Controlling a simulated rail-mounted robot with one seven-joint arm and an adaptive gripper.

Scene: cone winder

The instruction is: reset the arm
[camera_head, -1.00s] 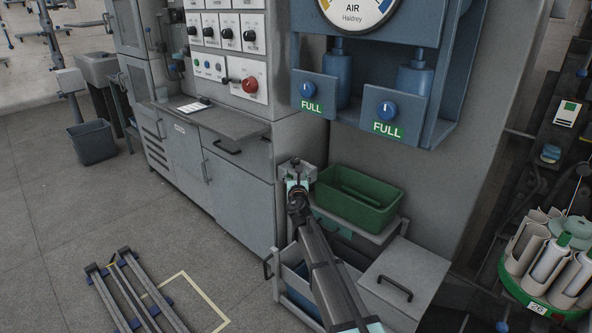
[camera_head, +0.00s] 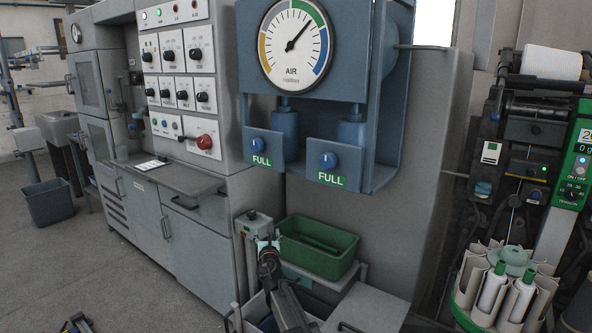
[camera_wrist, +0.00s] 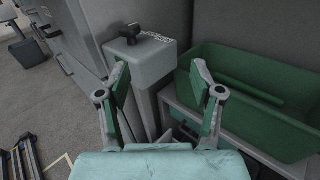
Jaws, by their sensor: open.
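My arm reaches up from the bottom of the head view, and my gripper (camera_head: 264,243) is beside the green bin, near a grey post with a dark knob on top. In the wrist view my gripper (camera_wrist: 160,85) is open, its two fingers apart with nothing between them. The grey post (camera_wrist: 143,62) stands beyond the fingertips, and I cannot tell whether anything touches it. The green bin (camera_wrist: 265,125) lies to the right of the fingers; it also shows in the head view (camera_head: 316,262).
A grey cabinet (camera_head: 190,235) with a control panel (camera_head: 180,80) stands to the left. An air gauge (camera_head: 294,46) hangs above two blue bottles. At right is a winding machine with a round holder of white tubes (camera_head: 500,290). Open floor (camera_head: 60,265) lies at left.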

